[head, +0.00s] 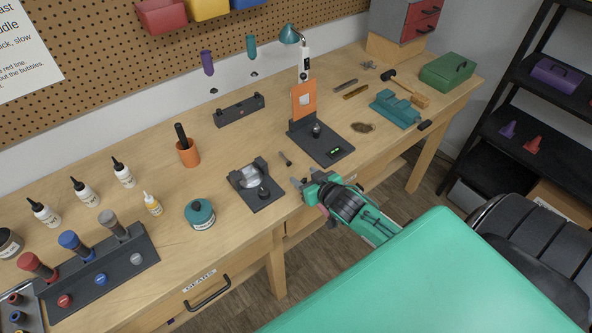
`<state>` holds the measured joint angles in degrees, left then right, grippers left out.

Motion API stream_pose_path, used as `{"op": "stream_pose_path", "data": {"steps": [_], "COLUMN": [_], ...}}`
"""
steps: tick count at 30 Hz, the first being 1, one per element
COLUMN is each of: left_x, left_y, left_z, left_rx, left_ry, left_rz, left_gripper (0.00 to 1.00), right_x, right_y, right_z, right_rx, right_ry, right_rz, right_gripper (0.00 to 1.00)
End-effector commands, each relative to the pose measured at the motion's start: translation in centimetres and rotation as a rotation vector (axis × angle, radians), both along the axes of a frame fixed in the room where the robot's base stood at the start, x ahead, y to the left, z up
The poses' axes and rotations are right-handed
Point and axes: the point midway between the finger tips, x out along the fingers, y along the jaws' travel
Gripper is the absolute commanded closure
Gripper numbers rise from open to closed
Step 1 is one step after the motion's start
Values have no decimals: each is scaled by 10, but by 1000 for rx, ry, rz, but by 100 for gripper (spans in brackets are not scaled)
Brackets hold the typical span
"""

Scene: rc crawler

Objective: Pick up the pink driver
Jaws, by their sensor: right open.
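No driver is clearly pink in the head view. A dark rack (120,270) at the lower left holds upright drivers with a red handle (37,266), a blue handle (74,243) and a grey handle (112,225). My right gripper (299,186) is at the bench's front edge, far to the right of the rack. It is open, and I see nothing held between its fingers. A small pinkish patch shows beside it, too small to tell what it is. My left gripper is out of view.
Bare wood surrounds the orange cup (188,153).

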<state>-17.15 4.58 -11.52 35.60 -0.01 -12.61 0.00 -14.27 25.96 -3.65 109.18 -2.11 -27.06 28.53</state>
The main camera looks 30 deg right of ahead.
Motion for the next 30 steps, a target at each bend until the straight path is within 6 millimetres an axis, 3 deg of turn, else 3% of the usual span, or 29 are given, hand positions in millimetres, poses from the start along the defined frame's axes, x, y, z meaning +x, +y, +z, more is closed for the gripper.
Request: {"op": "stream_pose_path", "data": {"steps": [8, 18, 28, 30], "left_x": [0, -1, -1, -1], "left_y": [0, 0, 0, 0], "left_z": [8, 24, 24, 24], "left_rx": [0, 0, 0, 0], "left_ry": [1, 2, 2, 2], "left_rz": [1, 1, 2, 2], "left_gripper": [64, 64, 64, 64], "right_x": [15, 50, 54, 54], "right_y": [0, 0, 0, 0], "right_z": [-4, -19, -23, -23], "right_rx": [1, 0, 0, 0], "right_ry": [0, 0, 0, 0], "right_rz": [0, 0, 1, 1], "right_gripper": [46, 46, 46, 58]}}
